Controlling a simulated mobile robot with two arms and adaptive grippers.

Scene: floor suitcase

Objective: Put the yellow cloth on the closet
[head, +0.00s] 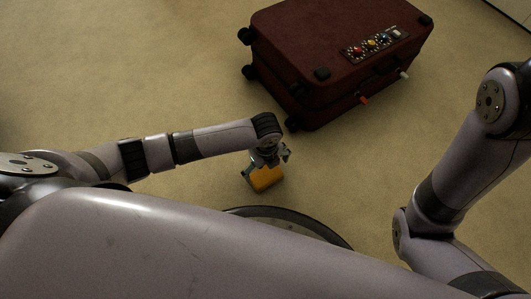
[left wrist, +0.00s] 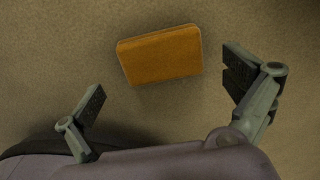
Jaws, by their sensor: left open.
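The yellow cloth (head: 266,179) is a folded orange-yellow block lying on the carpet, in front of my base. In the left wrist view the cloth (left wrist: 161,55) lies flat, slightly tilted in the picture, with nothing touching it. My left gripper (head: 270,162) is just above the cloth and covers part of it in the head view. In the left wrist view its two fingers (left wrist: 165,88) are wide apart with nothing between them, the cloth lying ahead of and between them. My right arm shows at the right of the head view, but its gripper is out of the picture. No closet is visible.
A dark red suitcase (head: 300,45) with black wheels lies on the carpet beyond my left gripper. A strip with small coloured items (head: 374,43) is on its top. The beige carpet (head: 120,60) is clear to the left. A dark edge shows at the far right corner.

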